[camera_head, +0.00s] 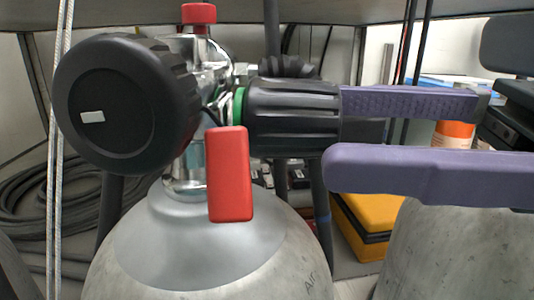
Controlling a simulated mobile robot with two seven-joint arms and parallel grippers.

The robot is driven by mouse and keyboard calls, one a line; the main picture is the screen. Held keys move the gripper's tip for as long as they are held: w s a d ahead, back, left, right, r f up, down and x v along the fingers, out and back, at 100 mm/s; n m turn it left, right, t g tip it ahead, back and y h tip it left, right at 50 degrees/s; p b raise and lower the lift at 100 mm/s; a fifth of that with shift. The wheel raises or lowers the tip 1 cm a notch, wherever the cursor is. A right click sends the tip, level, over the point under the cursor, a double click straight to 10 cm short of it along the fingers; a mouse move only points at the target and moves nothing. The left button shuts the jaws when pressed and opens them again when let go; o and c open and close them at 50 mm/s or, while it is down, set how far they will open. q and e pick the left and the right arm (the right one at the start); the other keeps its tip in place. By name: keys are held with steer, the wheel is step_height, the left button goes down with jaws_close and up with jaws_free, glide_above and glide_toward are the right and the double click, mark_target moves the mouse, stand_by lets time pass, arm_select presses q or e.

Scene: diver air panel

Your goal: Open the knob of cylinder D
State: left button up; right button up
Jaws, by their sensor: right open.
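A grey cylinder (190,262) marked "Air" stands in front, with a chrome valve (187,165) on top. A ribbed black knob (292,115) with a green ring (239,105) at its base points right from the valve. A large round black knob (125,104) faces me on the left. No letter D is readable. My right gripper (334,137) comes in from the right with two purple fingers, open. The knob's outer end shows between the fingers, one above and one below in the picture; I cannot tell whether they touch it. My left gripper is not in view.
A red tag (230,174) hangs in front of the valve, and a red cap (198,13) tops it. A second grey cylinder (450,255) stands at right, a yellow case (360,225) behind. Coiled black hose (30,205) and a rope (56,150) are at left.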

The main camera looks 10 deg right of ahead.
mark_target(315, 155)
steer(key=shift+x, duration=1.15)
steer(key=shift+w+a, duration=0.15)
steer(key=shift+a, duration=0.25)
steer(key=shift+c, duration=0.3)
jaws_close()
